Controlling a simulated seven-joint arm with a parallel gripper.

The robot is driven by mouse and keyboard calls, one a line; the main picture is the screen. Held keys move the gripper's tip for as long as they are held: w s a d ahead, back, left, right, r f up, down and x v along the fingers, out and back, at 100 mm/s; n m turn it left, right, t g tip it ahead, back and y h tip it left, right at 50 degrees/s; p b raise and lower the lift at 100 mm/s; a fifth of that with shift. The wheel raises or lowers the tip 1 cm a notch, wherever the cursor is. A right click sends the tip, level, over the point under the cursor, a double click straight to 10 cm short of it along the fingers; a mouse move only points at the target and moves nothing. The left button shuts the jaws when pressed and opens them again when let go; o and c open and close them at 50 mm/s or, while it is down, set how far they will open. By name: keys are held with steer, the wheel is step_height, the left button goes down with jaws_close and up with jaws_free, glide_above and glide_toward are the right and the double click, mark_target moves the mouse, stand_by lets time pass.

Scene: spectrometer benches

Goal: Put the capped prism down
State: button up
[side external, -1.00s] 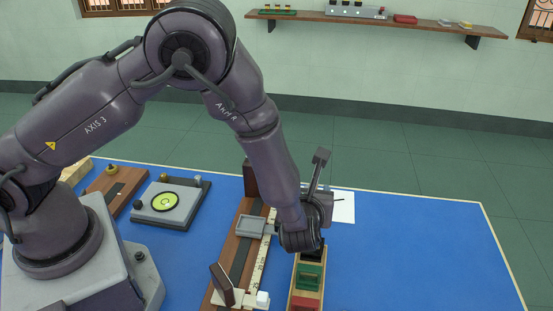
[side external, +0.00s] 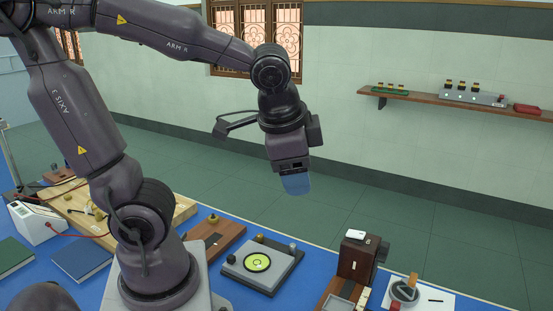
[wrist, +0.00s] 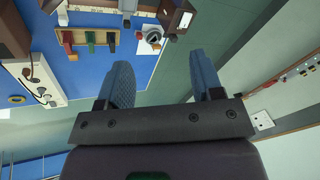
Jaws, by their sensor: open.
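My gripper (side external: 297,184) is raised high above the bench, with its blue fingers pointing down in the side view. In the wrist view its two fingers (wrist: 163,78) are spread apart with nothing between them. Far below in the wrist view, a narrow wooden rack holds a red block (wrist: 67,38), a green block (wrist: 89,37) and a dark block (wrist: 112,38). I cannot tell which piece, if any of these, is the capped prism. The rack is outside the side view.
A round dial-like item (side external: 404,291) stands on white paper at the lower right. A dark brown upright block (side external: 354,257) is beside it. A grey instrument with a yellow-green disc (side external: 257,262) sits left of these. A wall shelf (side external: 430,98) is at the back right.

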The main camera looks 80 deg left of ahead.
steer(key=s+r+n, duration=0.1)
steer(key=s+d+n+t+h, duration=0.1)
steer(key=s+r+n+t+h, duration=0.1)
steer(key=shift+s+d+r, duration=0.3)
steer(key=shift+s+d, duration=0.05)
steer(key=shift+d, duration=0.05)
